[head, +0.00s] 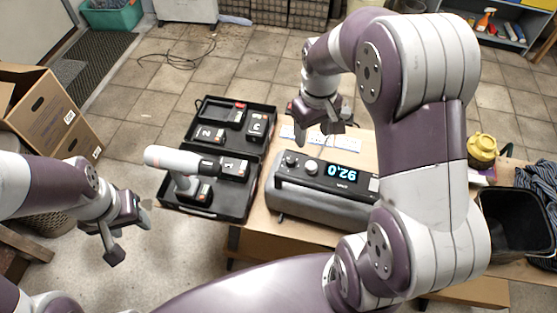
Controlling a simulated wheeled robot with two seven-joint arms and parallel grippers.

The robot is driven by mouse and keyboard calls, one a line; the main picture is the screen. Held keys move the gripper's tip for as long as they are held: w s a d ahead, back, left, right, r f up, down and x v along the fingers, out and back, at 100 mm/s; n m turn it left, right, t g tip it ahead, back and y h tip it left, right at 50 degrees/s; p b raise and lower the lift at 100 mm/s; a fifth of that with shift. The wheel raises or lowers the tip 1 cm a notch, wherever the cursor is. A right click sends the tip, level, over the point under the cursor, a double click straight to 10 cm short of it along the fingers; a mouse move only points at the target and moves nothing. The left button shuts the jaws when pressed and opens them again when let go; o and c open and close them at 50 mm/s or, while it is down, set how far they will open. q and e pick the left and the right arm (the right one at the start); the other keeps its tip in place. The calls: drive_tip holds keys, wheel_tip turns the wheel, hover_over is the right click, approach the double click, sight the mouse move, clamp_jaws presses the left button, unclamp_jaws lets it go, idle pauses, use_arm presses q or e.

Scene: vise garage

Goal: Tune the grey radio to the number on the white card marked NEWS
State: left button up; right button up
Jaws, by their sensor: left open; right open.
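The grey radio (318,199) sits on the wooden table with knobs on its top panel. Its lit blue display (344,173) appears to read 92.0. Several white cards (319,139) lie just behind the radio, partly hidden by my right gripper; their writing is too small to read, so I cannot tell which is marked NEWS. My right gripper (326,129) is open and empty, hanging above the cards behind the radio's knobs. My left gripper (130,237) is open and empty, left of the table and far from the radio.
A black open case (243,200) left of the radio holds numbered battery packs and a white-and-black drill (178,160). A yellow container (482,150) and a black bin (519,218) stand at the right. Cardboard boxes (45,110) are at far left.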

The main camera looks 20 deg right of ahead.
sight(311, 166)
drive_tip(key=f, duration=1.2)
drive_tip(key=shift+s+d, duration=0.2)
drive_tip(key=shift+d, duration=0.15)
drive_tip(key=shift+d+f, duration=0.1)
drive_tip(key=shift+f, duration=0.25)
use_arm(q)
drive_tip(key=shift+d, duration=0.45)
use_arm(e)
drive_tip(key=c, duration=1)
drive_tip(key=shift+c, duration=0.2)
use_arm(q)
drive_tip(key=shift+r, duration=0.25)
use_arm(e)
drive_tip(key=shift+m, duration=0.3)
